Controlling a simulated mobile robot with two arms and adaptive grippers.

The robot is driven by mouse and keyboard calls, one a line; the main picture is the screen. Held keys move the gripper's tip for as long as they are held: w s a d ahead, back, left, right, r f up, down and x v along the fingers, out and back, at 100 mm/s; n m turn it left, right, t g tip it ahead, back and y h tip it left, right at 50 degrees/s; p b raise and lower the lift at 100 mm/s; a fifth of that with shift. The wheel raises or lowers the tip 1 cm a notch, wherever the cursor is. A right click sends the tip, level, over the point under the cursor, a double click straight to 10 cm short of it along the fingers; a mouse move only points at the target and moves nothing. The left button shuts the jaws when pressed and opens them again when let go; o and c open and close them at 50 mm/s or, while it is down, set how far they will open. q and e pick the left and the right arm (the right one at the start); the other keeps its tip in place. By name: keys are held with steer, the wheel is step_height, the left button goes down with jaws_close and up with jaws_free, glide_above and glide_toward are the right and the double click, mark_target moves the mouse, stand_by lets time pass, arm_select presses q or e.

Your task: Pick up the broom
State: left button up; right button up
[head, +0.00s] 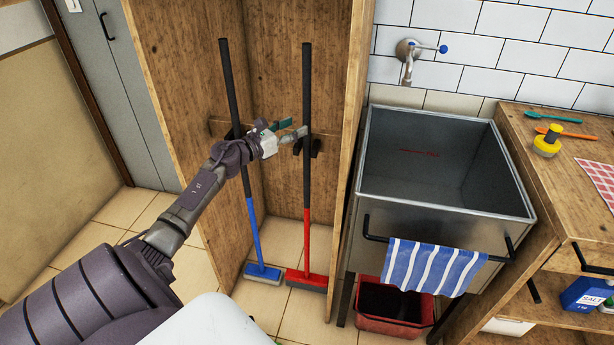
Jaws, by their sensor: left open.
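Two brooms stand upright in an open wooden cabinet. The one with the blue lower handle and blue head (253,232) is on the left; the one with the red lower handle and red head (307,235) is on the right. Both handles are black on top. My left gripper (293,128) is open, at mid-height in the cabinet. My left arm passes in front of the blue broom's handle. The fingertips point right and lie close to the red broom's black handle; I cannot tell whether they touch it. My right gripper is not in view.
The cabinet's wooden side wall (346,130) stands just right of the red broom. Beyond it are a metal sink (510,185) with a striped towel (430,267), a red bucket (368,322) below, and a wooden counter (520,125). A dark holder (316,147) sits behind the red broom.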

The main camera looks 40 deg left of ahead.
mark_target(307, 120)
arm_select(q)
steer(key=shift+w+d+b, duration=0.2)
steer(key=shift+w+b, duration=0.1)
steer(key=shift+w, duration=2.5)
steer(key=shift+c, duration=0.2)
jaws_close()
